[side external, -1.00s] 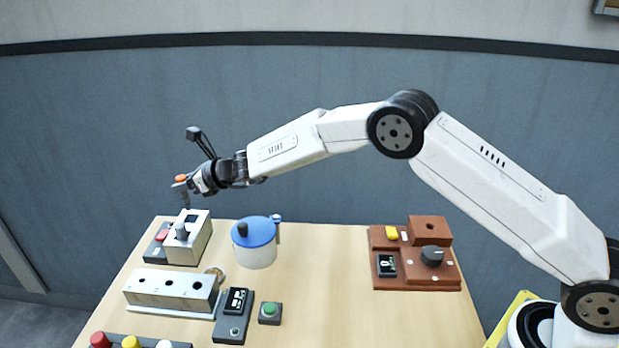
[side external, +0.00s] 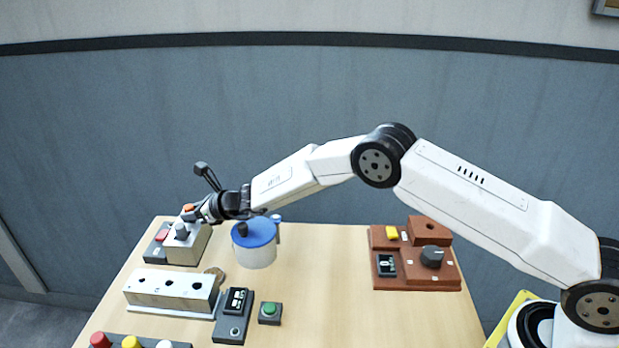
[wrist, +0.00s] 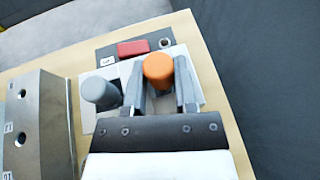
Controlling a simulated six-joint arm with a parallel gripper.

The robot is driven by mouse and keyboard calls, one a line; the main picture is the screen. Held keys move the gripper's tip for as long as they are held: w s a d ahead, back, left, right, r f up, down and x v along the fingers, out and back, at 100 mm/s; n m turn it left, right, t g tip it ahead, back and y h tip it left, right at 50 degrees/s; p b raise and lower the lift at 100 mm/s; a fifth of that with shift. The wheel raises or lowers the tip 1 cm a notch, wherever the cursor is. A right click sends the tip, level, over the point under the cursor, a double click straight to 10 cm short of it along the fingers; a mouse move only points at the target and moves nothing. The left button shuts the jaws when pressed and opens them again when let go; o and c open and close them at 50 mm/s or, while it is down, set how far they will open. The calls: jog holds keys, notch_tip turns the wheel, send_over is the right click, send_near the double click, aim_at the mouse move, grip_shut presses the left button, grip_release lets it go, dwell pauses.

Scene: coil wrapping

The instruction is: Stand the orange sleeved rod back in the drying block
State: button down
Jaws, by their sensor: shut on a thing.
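The orange-topped rod (side external: 188,208) is between the fingers of my gripper (side external: 190,213), which is shut on it. In the wrist view the round orange top (wrist: 158,70) sits between the two fingers (wrist: 160,92). My gripper is low over the pale box (side external: 187,248) at the back left. The rod's lower part is hidden, so I cannot tell whether it is inside the box. A grey round knob (wrist: 100,92) stands on the same box, left of the rod. The silver block with a row of holes (side external: 170,303) is nearer the front; I cannot tell which block is the drying block.
A red button (wrist: 132,48) is behind the pale box. A white pot with a blue lid (side external: 254,257) stands right of it. A display unit (side external: 232,328) and green button (side external: 269,311) are in front.

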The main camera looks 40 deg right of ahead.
jog(key=shift+f, duration=0.2)
jog(key=shift+f, duration=0.35)
